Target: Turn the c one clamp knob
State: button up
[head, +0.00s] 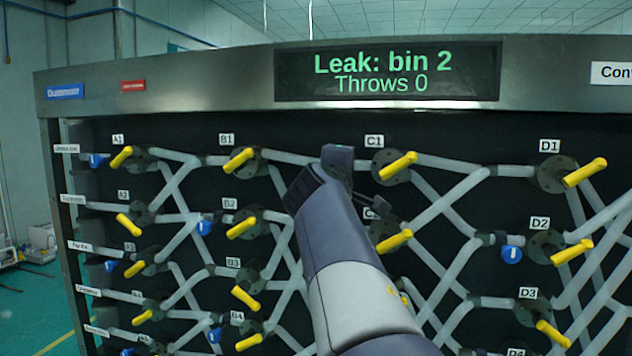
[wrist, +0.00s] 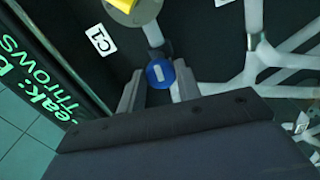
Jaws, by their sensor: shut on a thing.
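The C1 clamp knob is a round blue knob with a white bar mark (wrist: 160,73), seen in the wrist view below the C1 valve. My gripper (wrist: 157,84) has a finger on each side of it and is shut on it. The C1 valve (head: 393,168) has a yellow handle, tilted up to the right. The C1 label (head: 374,141) sits above it, and also shows in the wrist view (wrist: 100,40).
The panel carries rows of yellow-handled valves joined by pale pipes. Other blue knobs sit near B2 (head: 205,227) and D2 (head: 512,254). My arm hides part of the C column. A display (head: 388,72) reads "Leak: bin 2, Throws 0".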

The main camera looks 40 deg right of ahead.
jog(key=shift+f+m, duration=0.1)
jog(key=shift+m, duration=0.4)
jog(key=o, duration=0.9)
jog(key=shift+o, duration=0.2)
jog(key=shift+a, duration=0.1)
jog(key=b+v, duration=0.2)
jog(key=v, duration=0.8)
jog(key=shift+s+a+b, duration=0.15)
jog(key=shift+s+b, duration=0.15)
jog(key=shift+b, duration=0.05)
jog(key=p+x, duration=0.2)
jog(key=x, duration=0.9)
